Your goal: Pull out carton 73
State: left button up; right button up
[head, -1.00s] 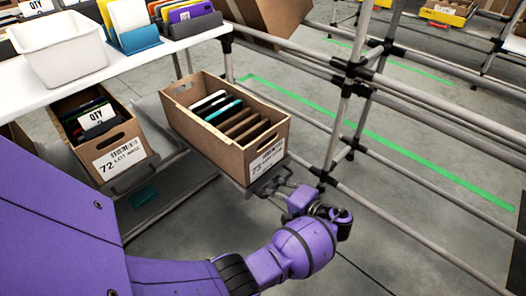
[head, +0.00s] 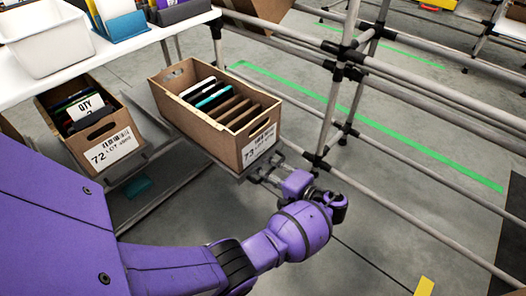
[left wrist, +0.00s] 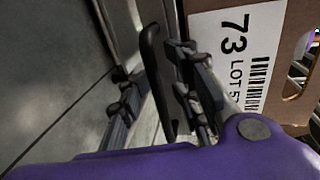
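Carton 73 (head: 214,118) is an open brown cardboard box holding several dark, brown and teal flat items. It sits tilted on a grey pull-out tray, and its white label also shows in the left wrist view (left wrist: 234,60). A black bar handle (left wrist: 152,75) is in front of the carton's label end. My left gripper (head: 268,176) is at this handle, just below the label. In the left wrist view its fingers (left wrist: 157,97) are spread, one on either side of the handle, with a gap showing. My right gripper is not in view.
Carton 72 (head: 98,142) stands on a similar tray to the left. A white shelf (head: 110,58) with a white bin (head: 45,38) is above. Grey pipe-frame rails (head: 345,75) run close on the right. Open floor with green tape lies beyond them.

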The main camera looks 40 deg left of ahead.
pick_arm(q)
jog(key=w+v, duration=0.1)
jog(key=v, duration=1.1)
jog(key=shift+s, duration=0.35)
jog(key=shift+r, duration=0.15)
